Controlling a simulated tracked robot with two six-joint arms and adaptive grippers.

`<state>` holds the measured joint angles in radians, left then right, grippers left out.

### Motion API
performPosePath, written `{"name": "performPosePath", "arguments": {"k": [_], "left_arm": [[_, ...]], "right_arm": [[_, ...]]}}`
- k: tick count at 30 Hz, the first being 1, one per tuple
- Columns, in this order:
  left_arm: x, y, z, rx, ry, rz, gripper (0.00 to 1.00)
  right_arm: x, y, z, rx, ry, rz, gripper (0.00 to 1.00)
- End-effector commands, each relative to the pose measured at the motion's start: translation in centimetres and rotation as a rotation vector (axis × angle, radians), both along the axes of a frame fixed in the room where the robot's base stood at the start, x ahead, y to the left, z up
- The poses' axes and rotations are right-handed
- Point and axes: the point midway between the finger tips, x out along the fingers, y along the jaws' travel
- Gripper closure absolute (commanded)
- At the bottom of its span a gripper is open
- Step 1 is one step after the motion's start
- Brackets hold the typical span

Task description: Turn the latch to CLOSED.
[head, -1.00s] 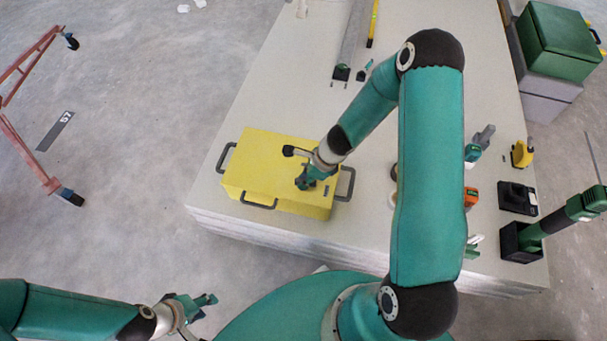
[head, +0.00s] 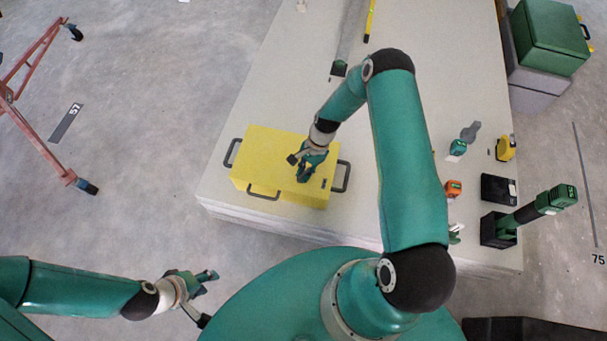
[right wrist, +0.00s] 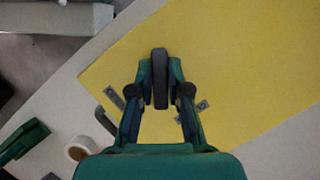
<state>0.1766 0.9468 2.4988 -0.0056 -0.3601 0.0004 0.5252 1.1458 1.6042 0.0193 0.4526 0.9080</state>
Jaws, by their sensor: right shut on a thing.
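The yellow box (head: 262,150) lies on the pale stack of panels, with dark handles on its sides. My right gripper (head: 304,175) is over the right part of its top. In the right wrist view the gripper (right wrist: 160,92) is shut on a dark, narrow bar, the latch handle (right wrist: 160,72), which stands between its fingertips. Small grey plates lie on the yellow top, one left (right wrist: 111,94) and one right (right wrist: 202,106) of the fingers; their lettering is too small to read. My left gripper (head: 208,281) hangs empty off the panels at lower left; its finger gap is unclear.
The panel stack (head: 290,60) holds an orange tool (head: 453,188), a yellow tool (head: 505,148) and black holders (head: 498,189) at right. A green case (head: 550,38) stands beyond. A red wheeled frame (head: 35,125) stands on the floor at left.

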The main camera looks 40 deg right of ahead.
Motion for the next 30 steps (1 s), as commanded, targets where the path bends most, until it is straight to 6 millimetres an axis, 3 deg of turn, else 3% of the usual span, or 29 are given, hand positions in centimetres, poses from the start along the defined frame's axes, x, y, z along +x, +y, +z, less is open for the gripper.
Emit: {"name": "performPosePath", "arguments": {"k": [1, 12, 21, 30], "left_arm": [[0.0, 0.0, -1.3, 0.000, 0.000, 0.000, 0.60], [0.0, 0.0, -4.9, 0.000, 0.000, 0.000, 0.60], [0.0, 0.0, -6.4, 0.000, 0.000, 0.000, 0.60], [0.0, 0.0, -6.8, 0.000, 0.000, 0.000, 0.60]], "right_arm": [[0.2, 0.0, -0.6, -0.002, -0.004, 0.046, 1.00], [0.3, 0.2, -0.4, 0.000, -0.001, 0.374, 1.00], [0.2, 0.2, -0.2, 0.002, 0.001, 0.539, 1.00], [0.2, 0.3, 0.0, 0.004, 0.003, 0.594, 1.00]]}}
